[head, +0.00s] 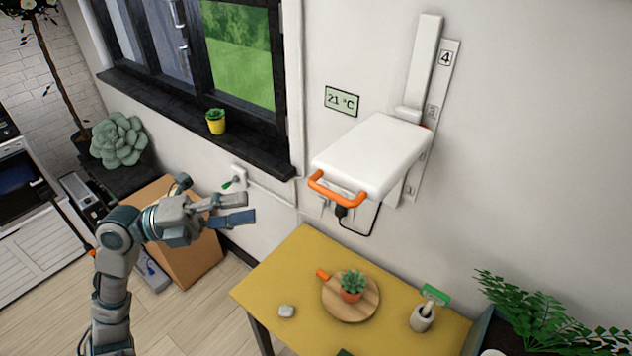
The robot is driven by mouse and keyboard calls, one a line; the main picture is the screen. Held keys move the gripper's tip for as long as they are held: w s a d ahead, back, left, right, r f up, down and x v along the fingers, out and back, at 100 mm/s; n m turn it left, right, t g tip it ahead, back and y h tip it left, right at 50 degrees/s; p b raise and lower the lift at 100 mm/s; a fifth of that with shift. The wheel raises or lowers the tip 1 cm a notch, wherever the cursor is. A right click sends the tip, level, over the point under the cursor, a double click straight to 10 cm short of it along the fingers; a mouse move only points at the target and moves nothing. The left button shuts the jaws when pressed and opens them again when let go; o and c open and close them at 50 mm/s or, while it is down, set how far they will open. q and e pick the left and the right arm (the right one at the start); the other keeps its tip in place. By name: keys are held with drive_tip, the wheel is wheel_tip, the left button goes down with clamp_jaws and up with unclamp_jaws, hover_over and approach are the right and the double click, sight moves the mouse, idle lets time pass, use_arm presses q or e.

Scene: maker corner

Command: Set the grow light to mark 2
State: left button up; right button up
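The grow light (372,155) is a white box-shaped lamp on a vertical wall rail (440,95), with an orange handle (337,190) along its front edge. A plate beside the rail shows mark 4 at the top and a mark that looks like 3 below it, near the lamp's top. A small red bit shows there at the lamp's back edge. My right gripper is not in view.
A black cable (360,232) hangs under the lamp. A cardboard box (200,262) stands behind my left arm.

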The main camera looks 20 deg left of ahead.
use_arm(q)
drive_tip(key=p, duration=0.2)
approach(323, 187)
drive_tip(key=s, duration=0.1)
drive_tip(key=p+x, duration=0.2)
drive_tip(key=x, duration=0.1)
drive_tip(key=p+x, duration=0.2)
drive_tip(key=x, duration=0.1)
drive_tip(key=p+x, duration=0.2)
drive_tip(key=x, duration=0.2)
drive_tip(key=shift+w+f, duration=0.4)
drive_tip(key=shift+w, duration=0.05)
drive_tip(key=shift+d, duration=0.75)
drive_tip(key=shift+a, duration=0.1)
drive_tip(key=c, duration=0.6)
drive_tip(key=shift+w+a, duration=0.1)
drive_tip(key=shift+a, duration=0.1)
clamp_jaws()
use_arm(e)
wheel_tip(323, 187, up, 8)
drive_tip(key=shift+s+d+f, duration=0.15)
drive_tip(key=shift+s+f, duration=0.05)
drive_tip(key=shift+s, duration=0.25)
